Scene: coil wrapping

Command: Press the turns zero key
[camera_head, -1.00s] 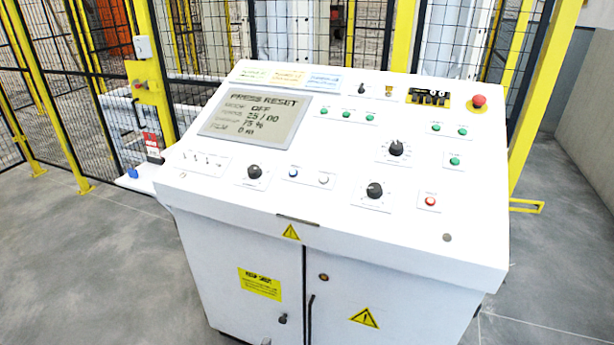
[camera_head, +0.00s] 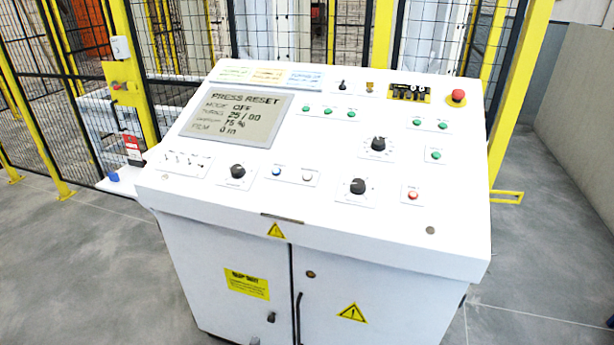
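The white control console (camera_head: 200,195) stands close in front of me with its sloped top facing me. Its screen (camera_head: 236,118) reads "PRESS RESET", mode OFF, a turns line of about 25 / 00, 75 % and film 0 m. Green buttons (camera_head: 327,111) sit right of the screen, with more green buttons (camera_head: 431,123) farther right. A blue button (camera_head: 276,171) and a white button (camera_head: 307,176) are in the lower middle, and a red one (camera_head: 412,195) is lower right. The key labels are too small to read, so I cannot tell which is turns zero. Neither gripper is in view.
Black knobs (camera_head: 378,144) stand up from the panel. A red mushroom button (camera_head: 457,96) is at the top right corner, beside a yellow and black strip (camera_head: 409,93). Yellow-framed mesh fencing (camera_head: 180,60) runs behind the console. The grey floor at left and right is clear.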

